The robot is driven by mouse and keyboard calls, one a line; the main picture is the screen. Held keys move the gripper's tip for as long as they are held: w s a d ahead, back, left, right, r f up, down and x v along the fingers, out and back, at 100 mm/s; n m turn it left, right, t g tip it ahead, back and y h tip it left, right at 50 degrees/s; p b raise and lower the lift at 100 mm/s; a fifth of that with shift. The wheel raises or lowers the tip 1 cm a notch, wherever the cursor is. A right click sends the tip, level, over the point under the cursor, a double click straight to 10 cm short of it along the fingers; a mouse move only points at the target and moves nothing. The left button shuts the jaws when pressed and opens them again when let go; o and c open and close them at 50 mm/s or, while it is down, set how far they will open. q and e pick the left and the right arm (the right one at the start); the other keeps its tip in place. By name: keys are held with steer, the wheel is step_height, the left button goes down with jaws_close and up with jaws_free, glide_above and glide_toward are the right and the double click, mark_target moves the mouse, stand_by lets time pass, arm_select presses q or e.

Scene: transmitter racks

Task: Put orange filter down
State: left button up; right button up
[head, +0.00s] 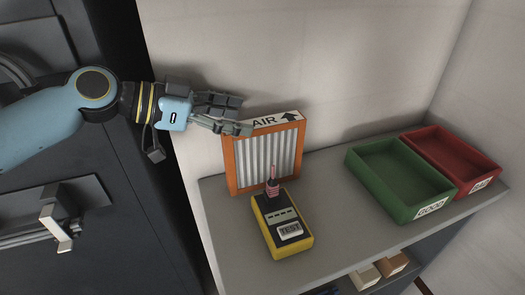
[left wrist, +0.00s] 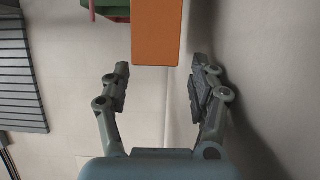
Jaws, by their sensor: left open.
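The orange filter (head: 230,165) stands upright on the grey shelf top, leaning close to the back wall. It has an orange frame, grey pleats and a white AIR label with an arrow. In the left wrist view its orange frame edge (left wrist: 157,30) shows just beyond the fingertips. My left gripper (head: 240,115) is at the filter's upper left corner. Its fingers (left wrist: 158,82) are apart with nothing between them, and the filter edge lies ahead of the gap. My right gripper is in neither view.
A yellow tester (head: 270,236) with a TEST label and a pink-and-dark probe stands in front of the filter. A green GOOD tray (head: 362,172) and a red BAD tray (head: 462,143) sit at the right. Bare shelf top (head: 335,215) lies between. Dark cabinets (head: 90,225) stand at the left.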

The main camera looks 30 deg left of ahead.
mark_target(259, 123)
arm_select(q)
steer(key=x, duration=0.6)
steer(key=shift+s+d+f, duration=0.1)
steer(key=shift+d+f, duration=0.05)
steer(key=shift+d, duration=0.1)
jaws_close()
